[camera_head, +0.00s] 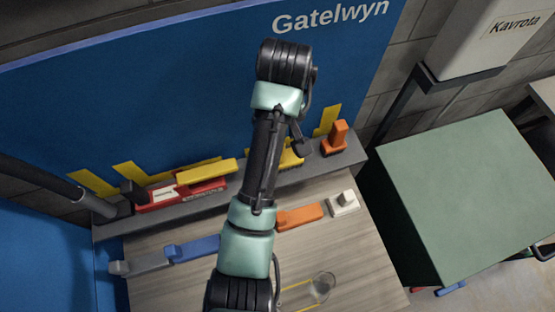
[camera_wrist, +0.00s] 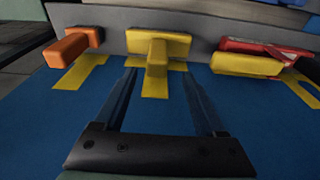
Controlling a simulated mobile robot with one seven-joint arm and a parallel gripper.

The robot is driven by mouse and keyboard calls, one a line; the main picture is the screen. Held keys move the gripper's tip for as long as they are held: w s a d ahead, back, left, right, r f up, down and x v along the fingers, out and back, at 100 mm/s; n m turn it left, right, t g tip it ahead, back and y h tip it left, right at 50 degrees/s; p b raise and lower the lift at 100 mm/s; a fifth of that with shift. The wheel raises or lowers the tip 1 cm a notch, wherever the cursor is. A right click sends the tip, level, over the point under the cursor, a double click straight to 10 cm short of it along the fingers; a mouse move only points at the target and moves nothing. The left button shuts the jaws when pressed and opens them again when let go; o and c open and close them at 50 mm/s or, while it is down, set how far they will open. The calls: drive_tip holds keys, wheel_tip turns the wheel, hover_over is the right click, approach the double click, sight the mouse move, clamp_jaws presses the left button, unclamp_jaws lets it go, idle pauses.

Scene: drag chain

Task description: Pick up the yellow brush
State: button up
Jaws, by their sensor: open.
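The yellow brush (camera_wrist: 158,46) is upright against the blue board at the ledge in the wrist view, its block handle pointing toward the camera. In the head view only part of the yellow brush (camera_head: 291,158) shows, the rest hidden behind my arm. My gripper (camera_wrist: 158,72) is open and empty in the wrist view. Its two fingers point at the brush, one on each side of the handle in the picture. I cannot tell whether the fingertips reach past the handle's end. The gripper is not clear in the head view.
An orange brush (camera_wrist: 75,45) stands on one side, and a red item (camera_wrist: 268,50) with a yellow block (camera_wrist: 245,65) on the other. The grey ledge (camera_head: 352,157) holds them. Blue (camera_head: 195,248) and orange (camera_head: 300,215) pieces lie on the wooden table (camera_head: 355,255) below.

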drive_tip(key=f, duration=0.1)
drive_tip(key=f+p, duration=0.1)
drive_tip(key=f, duration=0.1)
drive_tip(key=shift+w+a+f, duration=0.15)
drive_tip(key=shift+w, duration=0.2)
drive_tip(key=shift+s+f+p, duration=0.1)
drive_tip(key=shift+f+p, duration=0.35)
drive_tip(key=shift+p, duration=0.05)
drive_tip(key=shift+w+f+p, duration=0.2)
drive_tip(key=shift+f+p, duration=0.15)
drive_tip(key=shift+f, duration=0.8)
drive_tip(key=shift+w+f+p, duration=0.15)
drive_tip(key=shift+f+p, duration=0.15)
drive_tip(key=shift+f, duration=0.8)
clamp_jaws()
